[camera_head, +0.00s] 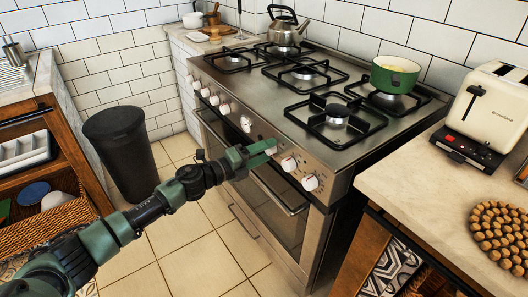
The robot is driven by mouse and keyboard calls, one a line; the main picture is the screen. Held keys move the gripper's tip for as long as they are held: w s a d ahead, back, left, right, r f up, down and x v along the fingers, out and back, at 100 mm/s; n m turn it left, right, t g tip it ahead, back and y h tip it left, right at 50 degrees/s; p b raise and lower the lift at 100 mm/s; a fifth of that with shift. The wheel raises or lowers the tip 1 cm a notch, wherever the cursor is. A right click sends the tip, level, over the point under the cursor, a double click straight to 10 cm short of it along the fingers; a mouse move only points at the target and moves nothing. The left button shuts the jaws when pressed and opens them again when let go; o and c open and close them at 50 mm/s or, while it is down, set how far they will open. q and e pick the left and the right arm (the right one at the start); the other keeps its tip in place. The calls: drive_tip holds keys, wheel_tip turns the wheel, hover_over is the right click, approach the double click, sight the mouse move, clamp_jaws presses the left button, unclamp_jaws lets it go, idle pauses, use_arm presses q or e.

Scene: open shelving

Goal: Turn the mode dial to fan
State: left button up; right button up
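The steel stove (330,155) has a row of white knobs along its front panel. One knob (246,123), near the middle of the row, has a larger marked face; I cannot read which dial is the mode dial or where it points. My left gripper (266,150) is at the front panel, just right of that marked knob, with its green fingertips close to the panel. The fingers cover part of the row, and I cannot tell whether a knob is between them. Two knobs (289,163) (311,182) show to their right. My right gripper is not in view.
A green pot (394,76) and a steel kettle (286,32) stand on the burners. A cream toaster (487,108) and a beaded trivet (498,232) are on the right counter. A dark bin (119,155) stands left of the stove. Floor (205,255) is open before the oven.

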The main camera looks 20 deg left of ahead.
use_arm(q)
drive_tip(key=v, duration=0.7)
drive_tip(key=shift+s+a, duration=0.25)
drive_tip(key=shift+s, duration=0.05)
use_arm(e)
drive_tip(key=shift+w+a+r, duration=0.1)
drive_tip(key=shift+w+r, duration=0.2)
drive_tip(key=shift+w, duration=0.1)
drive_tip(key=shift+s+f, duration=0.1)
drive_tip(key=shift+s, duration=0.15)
